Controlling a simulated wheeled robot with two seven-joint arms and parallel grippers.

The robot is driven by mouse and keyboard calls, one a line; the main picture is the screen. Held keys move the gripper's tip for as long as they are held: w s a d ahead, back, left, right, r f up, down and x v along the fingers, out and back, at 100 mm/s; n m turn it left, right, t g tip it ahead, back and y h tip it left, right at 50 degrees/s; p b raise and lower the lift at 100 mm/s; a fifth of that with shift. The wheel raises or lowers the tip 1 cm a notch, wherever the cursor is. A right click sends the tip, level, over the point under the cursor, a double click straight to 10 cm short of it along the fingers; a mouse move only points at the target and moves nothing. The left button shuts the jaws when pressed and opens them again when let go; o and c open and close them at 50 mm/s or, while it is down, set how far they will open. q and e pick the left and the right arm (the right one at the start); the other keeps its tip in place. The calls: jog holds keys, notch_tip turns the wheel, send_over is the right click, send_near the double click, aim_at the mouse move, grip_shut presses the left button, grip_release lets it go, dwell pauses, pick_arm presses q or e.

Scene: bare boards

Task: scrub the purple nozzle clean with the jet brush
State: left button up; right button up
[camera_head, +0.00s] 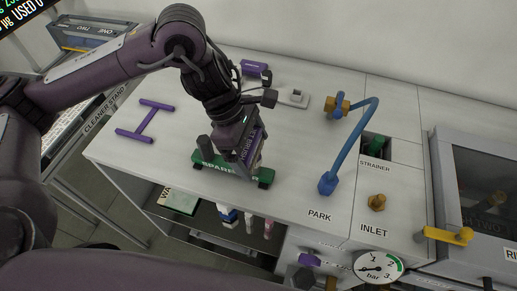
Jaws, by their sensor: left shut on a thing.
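The lettering is small and partly hidden, and the fingers and the brush's lower end are hard to make out. A purple knob-like piece (309,259), possibly the purple nozzle, sits on the cabinet's front beside dark and brass pieces. My right gripper is not in view.
A purple H-shaped stand (146,122) lies at left, and a purple block (253,68) behind. A blue bent pipe (350,145) stands near "PARK".

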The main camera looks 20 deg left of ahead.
pick_arm(q)
jog(key=shift+a, duration=0.4)
notch_tip(320, 180, up, 7)
jog(key=p, duration=0.6)
